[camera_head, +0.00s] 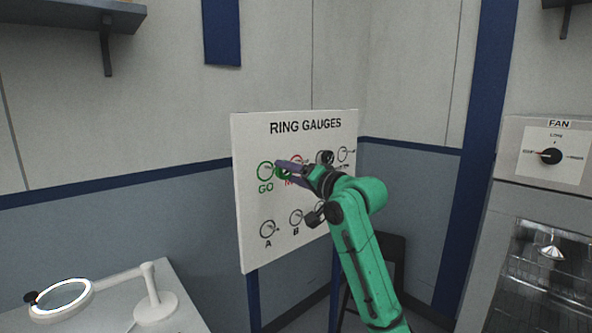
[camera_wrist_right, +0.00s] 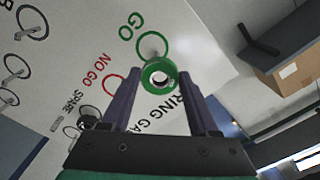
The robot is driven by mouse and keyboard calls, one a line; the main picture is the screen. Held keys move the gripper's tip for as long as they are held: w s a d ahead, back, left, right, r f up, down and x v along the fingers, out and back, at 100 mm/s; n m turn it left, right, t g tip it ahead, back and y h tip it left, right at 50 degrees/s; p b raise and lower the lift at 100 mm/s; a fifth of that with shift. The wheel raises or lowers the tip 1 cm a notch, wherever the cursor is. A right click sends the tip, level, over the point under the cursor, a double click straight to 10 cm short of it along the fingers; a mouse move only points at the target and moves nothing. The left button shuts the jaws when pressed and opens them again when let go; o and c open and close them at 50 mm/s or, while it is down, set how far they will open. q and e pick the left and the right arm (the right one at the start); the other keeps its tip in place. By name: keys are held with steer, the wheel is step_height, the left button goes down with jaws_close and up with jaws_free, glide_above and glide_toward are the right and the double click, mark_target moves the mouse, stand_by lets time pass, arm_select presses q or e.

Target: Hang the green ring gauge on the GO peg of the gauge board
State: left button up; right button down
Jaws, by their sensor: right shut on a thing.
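The green ring gauge (camera_wrist_right: 160,76) is held between the fingertips of my right gripper (camera_wrist_right: 158,84), its hole facing the wrist camera. In the head view the right gripper (camera_head: 280,169) is in front of the gauge board (camera_head: 285,245), and a bit of green ring (camera_head: 285,173) shows by its fingers. The GO peg place (camera_head: 266,171) is a green circle just left of the fingertips. In the wrist view the GO circle (camera_wrist_right: 152,45) lies just above the ring, whose edge overlaps it. I cannot tell the gap between ring and board. My left gripper is not in view.
The red NO GO place (camera_head: 297,160) is beside the fingers, partly hidden. Other pegs, including A (camera_head: 267,229) and B (camera_head: 296,217), stick out of the board. A ring-lit magnifier (camera_head: 62,299) stands on a bench at lower left. A fan panel (camera_head: 545,155) is at right.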

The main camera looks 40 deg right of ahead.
mark_target(282, 170)
steer(key=shift+w+p, duration=1.05)
steer(key=shift+w, duration=0.55)
steer(key=shift+w+f+p, duration=0.15)
steer(key=shift+w+p, duration=0.1)
steer(key=shift+w, duration=0.25)
steer(key=shift+w+f+p, duration=0.15)
steer(key=shift+w+p, duration=0.05)
steer(key=shift+w, duration=0.3)
steer(key=shift+c, duration=0.3)
jaws_free()
steer(key=shift+s, duration=0.1)
